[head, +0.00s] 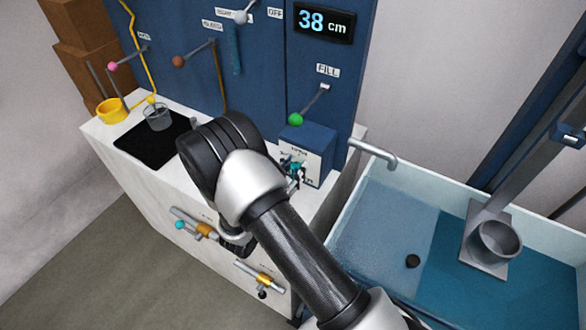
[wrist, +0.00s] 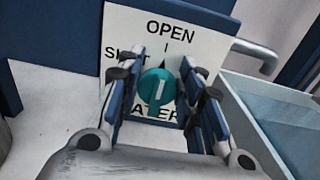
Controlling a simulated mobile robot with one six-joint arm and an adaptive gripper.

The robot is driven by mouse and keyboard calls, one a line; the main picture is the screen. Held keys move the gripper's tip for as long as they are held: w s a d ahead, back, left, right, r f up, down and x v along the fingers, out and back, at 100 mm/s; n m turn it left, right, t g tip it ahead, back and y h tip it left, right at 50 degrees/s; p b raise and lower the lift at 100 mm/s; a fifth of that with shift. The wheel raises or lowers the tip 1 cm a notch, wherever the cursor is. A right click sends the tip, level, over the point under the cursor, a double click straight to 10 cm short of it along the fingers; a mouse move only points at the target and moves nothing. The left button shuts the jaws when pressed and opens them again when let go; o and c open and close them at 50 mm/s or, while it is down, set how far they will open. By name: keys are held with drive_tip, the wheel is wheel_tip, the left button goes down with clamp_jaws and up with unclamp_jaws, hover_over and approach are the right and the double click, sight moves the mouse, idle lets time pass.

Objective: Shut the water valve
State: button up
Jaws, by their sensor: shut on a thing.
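The water valve is a round teal knob (wrist: 157,91) with a white mark on its face, on a white panel (wrist: 135,22) lettered OPEN at the top, SHUT at the left and WATER below, partly covered. The knob's white mark stands nearly upright, and a dark pointer above it points up towards OPEN. My gripper (wrist: 165,82) is around the knob with a blue-padded finger on each side, shut on it. In the head view the knob (head: 294,168) shows as a small teal patch at my gripper (head: 291,173), largely hidden by my arm.
A water tank (head: 347,190) with a spout (head: 375,153) stands right of the valve. Above are a green-ended FILL lever (head: 296,119) and a display (head: 324,22) reading 38 cm. Other levers are on the blue wall. Orange-collared pipe valves (head: 264,279) are on the white counter's front.

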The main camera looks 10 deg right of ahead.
drive_tip(key=n+p, duration=0.1)
drive_tip(key=n, duration=0.1)
drive_tip(key=n+p, duration=0.1)
drive_tip(key=n, duration=0.1)
drive_tip(key=shift+w+a+n, duration=0.15)
drive_tip(key=shift+n, duration=0.15)
drive_tip(key=n, duration=0.2)
drive_tip(key=n+p, duration=0.1)
drive_tip(key=n, duration=0.1)
drive_tip(key=shift+w+a+f+n, duration=0.1)
drive_tip(key=shift+a+f+n, duration=0.05)
drive_tip(key=shift+n, duration=0.15)
drive_tip(key=n, duration=0.1)
drive_tip(key=n+p, duration=0.1)
drive_tip(key=n, duration=0.2)
drive_tip(key=shift+w+a+f, duration=0.1)
drive_tip(key=shift+f, duration=0.15)
drive_tip(key=shift+f+n+p, duration=0.2)
drive_tip(key=shift+n+p, duration=0.25)
drive_tip(key=shift+n, duration=1.75)
drive_tip(key=o, duration=1)
